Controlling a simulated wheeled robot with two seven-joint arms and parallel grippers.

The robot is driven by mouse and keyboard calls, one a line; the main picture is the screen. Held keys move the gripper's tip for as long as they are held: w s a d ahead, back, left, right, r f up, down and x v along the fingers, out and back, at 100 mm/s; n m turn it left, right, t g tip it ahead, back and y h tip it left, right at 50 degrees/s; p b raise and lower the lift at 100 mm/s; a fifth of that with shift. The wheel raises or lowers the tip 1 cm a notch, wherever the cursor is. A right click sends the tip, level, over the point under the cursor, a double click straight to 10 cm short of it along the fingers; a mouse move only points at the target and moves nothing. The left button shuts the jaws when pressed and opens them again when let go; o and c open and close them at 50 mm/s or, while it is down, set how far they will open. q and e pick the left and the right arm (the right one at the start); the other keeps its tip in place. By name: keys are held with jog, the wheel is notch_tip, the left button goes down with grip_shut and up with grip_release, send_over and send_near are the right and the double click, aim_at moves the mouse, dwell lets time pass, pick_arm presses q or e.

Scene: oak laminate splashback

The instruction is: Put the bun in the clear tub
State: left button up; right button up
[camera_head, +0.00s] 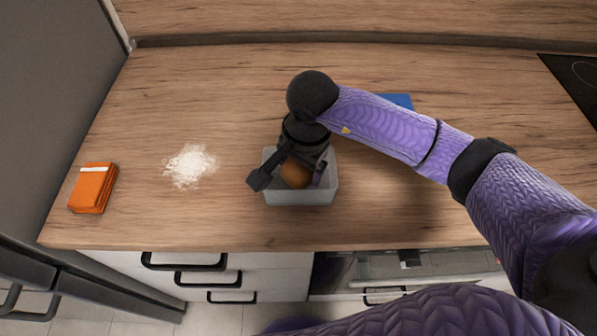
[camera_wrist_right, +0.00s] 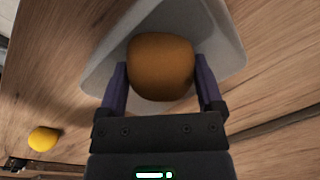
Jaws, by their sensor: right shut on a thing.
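The bun (camera_head: 295,174) is round and brown. It sits between the fingers of my right gripper (camera_head: 290,179), which is shut on it. In the right wrist view the bun (camera_wrist_right: 160,67) fills the space between the two fingertips (camera_wrist_right: 160,80). The clear tub (camera_head: 300,197) is a pale, see-through box on the counter near its front edge. The bun and gripper are over the tub's opening, and I cannot tell whether the bun touches the bottom. The tub (camera_wrist_right: 226,40) also shows behind the bun in the wrist view. My left gripper is not in view.
A white powder patch (camera_head: 189,165) and an orange packet (camera_head: 93,187) lie on the counter to the left. A blue flat thing (camera_head: 398,101) is partly behind my right arm. A yellow round thing (camera_wrist_right: 43,139) shows in the wrist view. A dark hob (camera_head: 575,80) is at far right.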

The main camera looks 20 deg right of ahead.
notch_tip(320, 180, down, 3)
jog(key=shift+r, duration=0.15)
jog(key=shift+b, duration=0.3)
jog(key=o, duration=1)
jog(key=shift+r, duration=0.1)
jog(key=r, duration=0.4)
jog(key=r+p, duration=0.1)
jog(key=r, duration=0.3)
jog(key=s+r+p, duration=0.1)
jog(key=r, duration=0.3)
jog(key=shift+d, duration=0.4)
